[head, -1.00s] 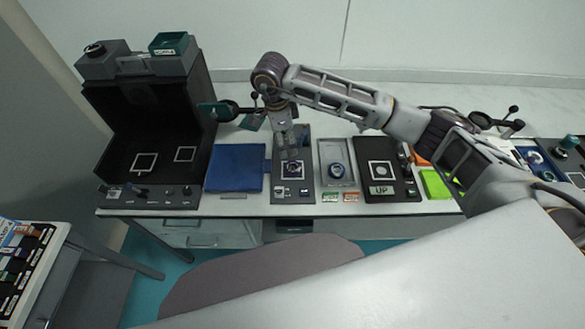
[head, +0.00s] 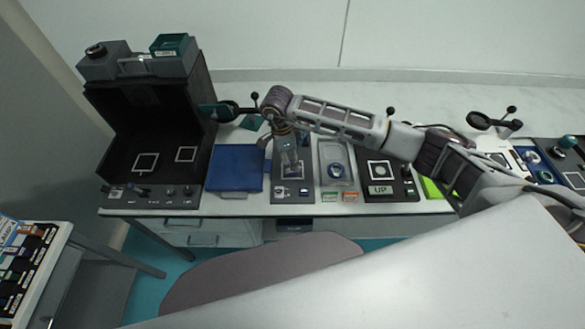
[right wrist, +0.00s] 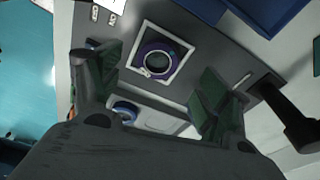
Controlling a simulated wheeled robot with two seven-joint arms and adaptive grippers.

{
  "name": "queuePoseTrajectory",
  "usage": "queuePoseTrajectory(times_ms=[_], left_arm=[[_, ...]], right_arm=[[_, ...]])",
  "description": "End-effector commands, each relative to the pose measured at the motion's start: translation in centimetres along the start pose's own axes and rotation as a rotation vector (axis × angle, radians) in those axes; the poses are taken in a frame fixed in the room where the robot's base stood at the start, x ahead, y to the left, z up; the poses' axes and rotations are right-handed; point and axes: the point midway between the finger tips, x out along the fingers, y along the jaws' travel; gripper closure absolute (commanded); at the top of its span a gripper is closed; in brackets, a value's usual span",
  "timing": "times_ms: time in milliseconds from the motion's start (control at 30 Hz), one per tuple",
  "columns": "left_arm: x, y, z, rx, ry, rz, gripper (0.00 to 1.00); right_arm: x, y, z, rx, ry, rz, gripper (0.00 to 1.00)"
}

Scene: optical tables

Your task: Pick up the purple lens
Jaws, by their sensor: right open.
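The purple lens (right wrist: 158,62) is a dark ring with a purple rim. It lies inside a white square outline on a grey panel (right wrist: 205,50) in the right wrist view. In the head view the panel (head: 280,192) stands in the middle of the table, and my right gripper mostly hides the lens. My right gripper (head: 291,163) points down over that white square. In the right wrist view its two green-padded fingers (right wrist: 157,85) are spread apart with nothing between them, and the lens lies beyond their tips. My left gripper is not in view.
A clear tray (head: 325,182) with a blue ring (head: 336,170) stands just right of the panel.

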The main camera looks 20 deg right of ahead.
Motion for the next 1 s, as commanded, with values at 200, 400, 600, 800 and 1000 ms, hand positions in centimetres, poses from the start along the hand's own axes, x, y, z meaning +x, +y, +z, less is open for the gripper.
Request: queuePoseTrajectory(times_ms=[200, 400, 600, 800, 1000], left_arm=[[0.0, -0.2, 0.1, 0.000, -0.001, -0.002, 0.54], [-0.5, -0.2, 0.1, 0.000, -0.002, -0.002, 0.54], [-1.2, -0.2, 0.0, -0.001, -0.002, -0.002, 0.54], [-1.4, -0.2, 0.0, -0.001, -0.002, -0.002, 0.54], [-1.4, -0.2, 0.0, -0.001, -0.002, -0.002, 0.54]], right_arm=[[0.1, 0.0, 0.0, 0.000, 0.000, 0.001, 0.22], [1.1, 0.1, -0.2, 0.001, 0.001, 0.003, 0.22], [3.0, 0.3, -0.5, 0.000, 0.001, 0.003, 0.22], [4.8, 0.2, -0.5, 0.001, 0.000, 0.001, 0.22], [5.2, 0.2, -0.5, 0.000, 0.000, -0.001, 0.22]])
